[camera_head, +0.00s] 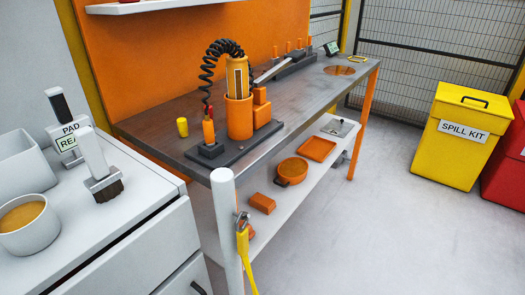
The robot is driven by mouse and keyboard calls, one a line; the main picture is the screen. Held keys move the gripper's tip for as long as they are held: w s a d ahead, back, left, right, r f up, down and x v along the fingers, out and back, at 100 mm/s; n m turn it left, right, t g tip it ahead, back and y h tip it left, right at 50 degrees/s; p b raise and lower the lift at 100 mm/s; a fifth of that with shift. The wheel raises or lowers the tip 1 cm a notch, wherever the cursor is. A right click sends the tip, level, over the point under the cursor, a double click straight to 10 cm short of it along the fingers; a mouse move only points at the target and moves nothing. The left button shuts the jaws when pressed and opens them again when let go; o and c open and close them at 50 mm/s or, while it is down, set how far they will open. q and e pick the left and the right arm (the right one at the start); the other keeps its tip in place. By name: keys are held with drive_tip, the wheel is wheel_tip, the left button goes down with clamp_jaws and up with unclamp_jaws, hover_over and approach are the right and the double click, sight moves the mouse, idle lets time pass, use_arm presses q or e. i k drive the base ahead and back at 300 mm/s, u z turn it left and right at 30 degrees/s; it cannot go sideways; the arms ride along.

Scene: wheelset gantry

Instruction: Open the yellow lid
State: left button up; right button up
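The yellow lid (473,100) sits on top of a yellow bin (455,152) labelled "SPILL KIT", on the floor at the right. The lid looks closed, lying flat on the bin's rim. A black handle (474,99) is on the lid's top. The bin stands upright in front of the mesh fence. Neither of my grippers is in view.
A red bin (505,165) stands right beside the yellow one, cut off by the picture's edge. A workbench (313,85) with a holder and coiled cable runs along the orange panel. A grey cabinet (130,240) is at the left. The floor (390,225) before the bins is clear.

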sight(493, 104)
drive_tip(key=z, duration=1.6)
drive_tip(key=k, duration=0.35)
drive_tip(key=z, duration=0.6)
drive_tip(key=i, duration=0.85)
drive_tip(key=u, duration=0.95)
drive_tip(key=i, duration=2.75)
drive_tip(key=u, duration=0.2)
drive_tip(key=i, duration=2.4)
drive_tip(key=z, duration=0.2)
